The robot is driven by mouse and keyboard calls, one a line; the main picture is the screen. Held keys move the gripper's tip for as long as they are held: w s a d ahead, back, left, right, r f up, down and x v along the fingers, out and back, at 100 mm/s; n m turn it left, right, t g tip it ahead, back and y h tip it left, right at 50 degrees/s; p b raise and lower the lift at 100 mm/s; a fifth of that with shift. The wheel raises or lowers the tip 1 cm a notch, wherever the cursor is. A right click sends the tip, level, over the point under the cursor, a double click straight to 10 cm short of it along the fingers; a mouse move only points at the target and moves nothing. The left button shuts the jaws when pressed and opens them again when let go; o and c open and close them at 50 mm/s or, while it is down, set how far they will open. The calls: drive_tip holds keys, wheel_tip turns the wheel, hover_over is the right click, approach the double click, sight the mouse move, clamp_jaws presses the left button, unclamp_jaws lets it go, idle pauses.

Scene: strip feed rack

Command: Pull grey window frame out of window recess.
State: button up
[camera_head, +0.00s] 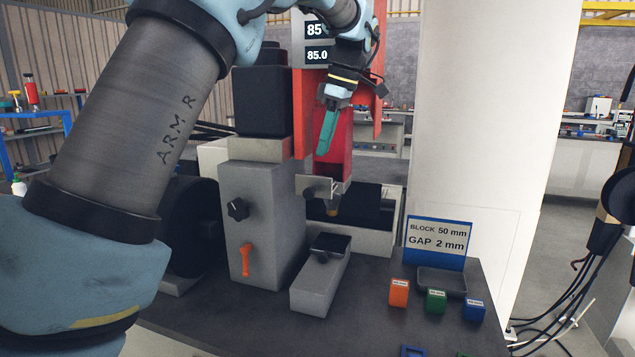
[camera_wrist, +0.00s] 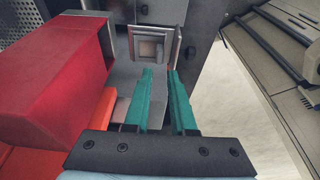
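The grey window frame (camera_wrist: 151,30) shows in the wrist view as a small squarish frame, set in the window recess on the face of the grey machine (camera_wrist: 123,12). A thin grey plate (camera_wrist: 176,46) stands out at the frame's right side. In the head view a small grey plate (camera_head: 318,187) shows there; the frame itself is hard to make out. My gripper (camera_wrist: 160,72) has two teal fingers, apart with nothing between them. They point toward the frame and stay short of it. In the head view my gripper (camera_head: 327,142) hangs above the plate, before the red column.
A red block (camera_wrist: 60,65) is close on the left in the wrist view. In the head view, a grey box (camera_head: 262,225) with a black knob and orange lever stands left. Orange (camera_head: 399,293), green (camera_head: 436,301) and blue (camera_head: 473,310) blocks lie by a sign (camera_head: 437,241).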

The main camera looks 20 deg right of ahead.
drive_tip(key=shift+p+x, duration=1)
drive_tip(key=shift+x, duration=2.25)
drive_tip(key=shift+s+d+f, duration=0.1)
drive_tip(key=shift+d, duration=0.05)
clamp_jaws()
